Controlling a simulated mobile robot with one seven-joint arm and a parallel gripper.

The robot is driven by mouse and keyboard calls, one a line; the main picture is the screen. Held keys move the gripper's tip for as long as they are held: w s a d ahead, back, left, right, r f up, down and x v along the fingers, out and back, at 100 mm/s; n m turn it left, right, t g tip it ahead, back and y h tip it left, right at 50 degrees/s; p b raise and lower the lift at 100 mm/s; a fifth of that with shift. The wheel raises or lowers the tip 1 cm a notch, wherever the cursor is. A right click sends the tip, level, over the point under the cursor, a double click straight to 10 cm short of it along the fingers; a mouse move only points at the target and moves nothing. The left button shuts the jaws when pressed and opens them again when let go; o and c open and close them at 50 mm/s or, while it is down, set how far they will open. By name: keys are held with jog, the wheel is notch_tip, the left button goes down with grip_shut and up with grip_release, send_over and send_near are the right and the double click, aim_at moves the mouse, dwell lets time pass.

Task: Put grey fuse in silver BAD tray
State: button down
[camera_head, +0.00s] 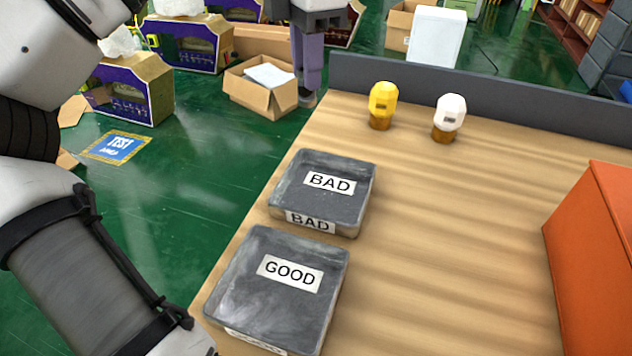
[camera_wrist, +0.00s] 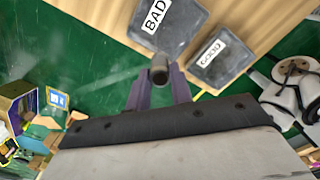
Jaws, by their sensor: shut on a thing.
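The grey fuse (camera_wrist: 160,72) is a short dark cylinder held between the purple fingers of my gripper (camera_wrist: 160,84) in the wrist view. In the head view my gripper (camera_head: 308,92) hangs at the top, fingers down, beyond the table's left edge and behind the trays. The fuse is mostly hidden there. The silver BAD tray (camera_head: 345,215) sits on the table's left side, with BAD labels inside and on its front wall. It looks empty and apart from my gripper. It also shows in the wrist view (camera_wrist: 175,40).
The GOOD tray (camera_head: 240,290) stands just in front of the BAD tray, empty. A yellow fuse (camera_head: 383,103) and a white fuse (camera_head: 449,114) stand upright at the table's back. An orange box (camera_head: 595,270) is at right. The table's middle (camera_head: 450,230) is clear.

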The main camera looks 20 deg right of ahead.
aim_at(307, 98)
notch_tip(307, 98, down, 17)
jog(key=shift+f, duration=0.15)
jog(key=shift+b, duration=0.3)
jog(key=shift+f, duration=0.2)
jog(key=c, duration=1.2)
grip_release()
jog(key=shift+r, duration=0.1)
jog(key=shift+c, duration=0.2)
jog(key=shift+r, duration=0.1)
notch_tip(307, 98, up, 12)
jog(key=shift+r, duration=0.1)
